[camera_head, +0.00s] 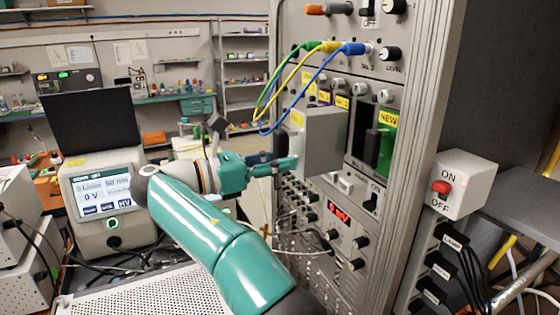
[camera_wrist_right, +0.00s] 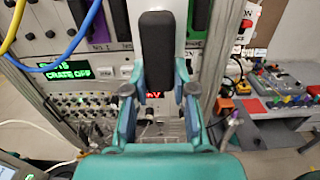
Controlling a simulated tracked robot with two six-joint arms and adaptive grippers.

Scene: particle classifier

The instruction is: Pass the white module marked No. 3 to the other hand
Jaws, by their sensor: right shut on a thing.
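The white module (camera_head: 326,142) shows in the head view as a pale box with a light front plate and a yellow label, whose marking I cannot read. It is out in front of the rack. My right gripper (camera_head: 288,164) is at its front and shut on it. In the right wrist view the module's black handle (camera_wrist_right: 156,52) stands between the fingers of my right gripper (camera_wrist_right: 158,92). The fingers cover part of the front plate. My left gripper is in neither view.
The rack (camera_head: 425,110) stands close behind the module, with a dark gap beside a green module labelled NEW (camera_head: 386,140). Green, yellow and blue cables (camera_head: 300,85) loop just above the held module. A switch box (camera_head: 466,184) is at right, a display instrument (camera_head: 100,200) at left.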

